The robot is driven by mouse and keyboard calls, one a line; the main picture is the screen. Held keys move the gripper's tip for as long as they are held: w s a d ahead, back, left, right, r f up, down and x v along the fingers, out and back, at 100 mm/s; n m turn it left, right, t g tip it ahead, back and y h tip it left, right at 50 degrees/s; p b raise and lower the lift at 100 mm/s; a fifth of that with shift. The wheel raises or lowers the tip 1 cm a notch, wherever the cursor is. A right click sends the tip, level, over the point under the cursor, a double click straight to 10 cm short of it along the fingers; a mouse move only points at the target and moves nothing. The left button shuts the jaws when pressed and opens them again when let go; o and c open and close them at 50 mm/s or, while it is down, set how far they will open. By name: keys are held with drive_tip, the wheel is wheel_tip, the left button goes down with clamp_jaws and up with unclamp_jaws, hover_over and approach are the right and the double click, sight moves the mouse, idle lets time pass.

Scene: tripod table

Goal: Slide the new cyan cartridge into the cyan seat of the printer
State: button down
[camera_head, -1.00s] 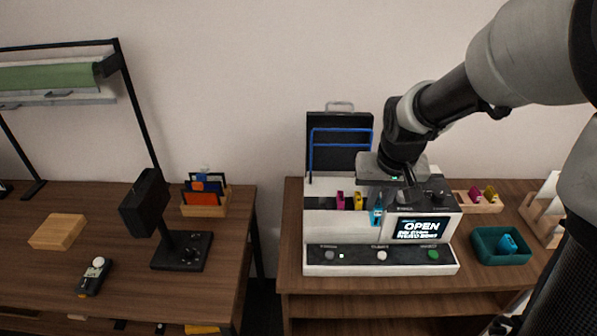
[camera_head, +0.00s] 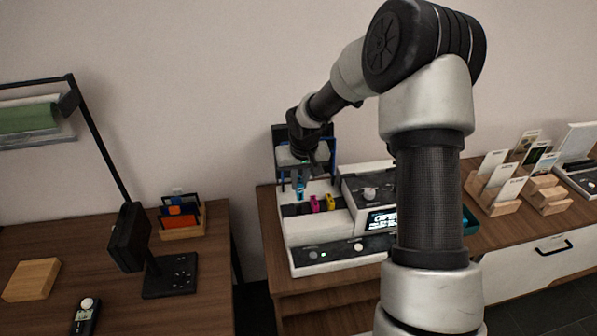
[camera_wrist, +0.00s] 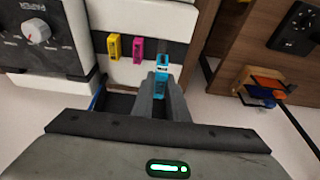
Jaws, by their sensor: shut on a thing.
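My gripper (camera_head: 300,178) is shut on the cyan cartridge (camera_head: 300,189) and holds it upright at the left end of the printer (camera_head: 318,249). In the wrist view the cyan cartridge (camera_wrist: 162,66) shows between my fingertips (camera_wrist: 161,80). The magenta cartridge (camera_head: 315,204) and the yellow cartridge (camera_head: 330,202) stand in the dark bay to its right. The wrist view shows the magenta (camera_wrist: 138,50) and yellow (camera_wrist: 113,47) ones to its left. The cyan seat is not clearly seen; I cannot tell whether the cartridge touches the bay.
The printer's screen (camera_head: 381,220) is partly covered by my arm. A black case with a blue frame (camera_head: 333,145) stands behind the printer. A teal bin (camera_head: 470,222) is to the right, largely hidden. A gap separates the left desk (camera_head: 215,260) from the printer's table.

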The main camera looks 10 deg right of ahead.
sight(299, 194)
drive_tip(key=shift+w+f, duration=0.2)
drive_tip(key=shift+f, duration=0.25)
drive_tip(key=shift+f+b, duration=1.55)
drive_tip(key=shift+f, duration=0.55)
drive_tip(key=shift+f, duration=0.25)
drive_tip(key=shift+f+b, duration=1.7)
drive_tip(key=shift+b, duration=0.05)
drive_tip(key=shift+s, duration=0.1)
drive_tip(key=c, duration=1.7)
unclamp_jaws()
drive_tip(key=shift+o, duration=0.2)
drive_tip(key=shift+s+d+f, duration=0.1)
drive_tip(key=shift+d+f, duration=0.05)
drive_tip(key=shift+d, duration=0.1)
